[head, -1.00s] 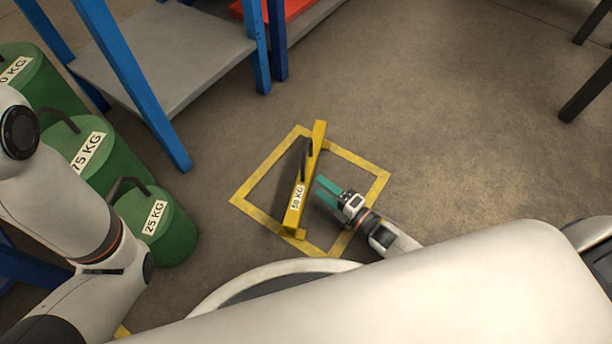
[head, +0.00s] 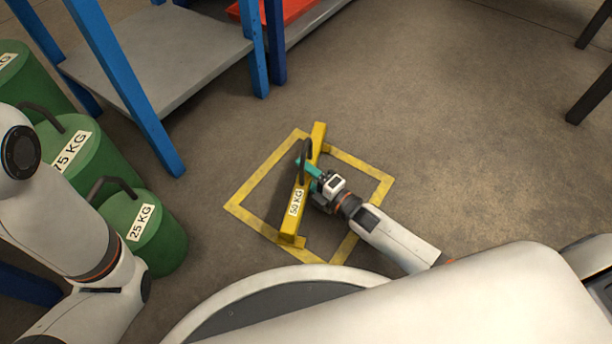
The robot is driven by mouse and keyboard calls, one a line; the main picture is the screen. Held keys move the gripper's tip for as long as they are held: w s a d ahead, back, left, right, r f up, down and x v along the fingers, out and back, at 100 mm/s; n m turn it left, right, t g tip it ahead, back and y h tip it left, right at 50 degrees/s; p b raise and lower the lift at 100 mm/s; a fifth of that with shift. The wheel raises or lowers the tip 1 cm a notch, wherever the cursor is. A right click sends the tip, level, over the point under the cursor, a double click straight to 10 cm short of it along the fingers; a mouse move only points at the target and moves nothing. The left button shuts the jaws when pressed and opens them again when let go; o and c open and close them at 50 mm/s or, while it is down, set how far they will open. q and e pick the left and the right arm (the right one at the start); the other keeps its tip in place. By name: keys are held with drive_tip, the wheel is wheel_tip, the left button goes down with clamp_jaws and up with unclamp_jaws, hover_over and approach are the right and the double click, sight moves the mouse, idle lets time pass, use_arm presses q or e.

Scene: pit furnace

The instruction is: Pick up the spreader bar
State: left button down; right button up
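The spreader bar (head: 291,226) is a yellow beam with a "50 KG" label and a dark loop handle (head: 307,147) on top. It lies inside a yellow square marked on the floor. My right gripper (head: 306,174) is at the handle from the right, its teal fingers over the bar beside the label. The fingers look spread, with the near one partly hidden; contact with the handle cannot be made out. My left arm is at the left edge, but its gripper is out of view.
Green weights stand at the left, including a 25 KG one (head: 160,247) and a 75 KG one (head: 98,165). A blue-legged grey shelf (head: 165,55) is behind them, with a red item (head: 285,10) at the top. Dark legs (head: 592,95) stand at the far right. Floor right of the square is clear.

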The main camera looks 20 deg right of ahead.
clamp_jaws()
idle(1.2)
drive_tip(key=shift+r, duration=0.2)
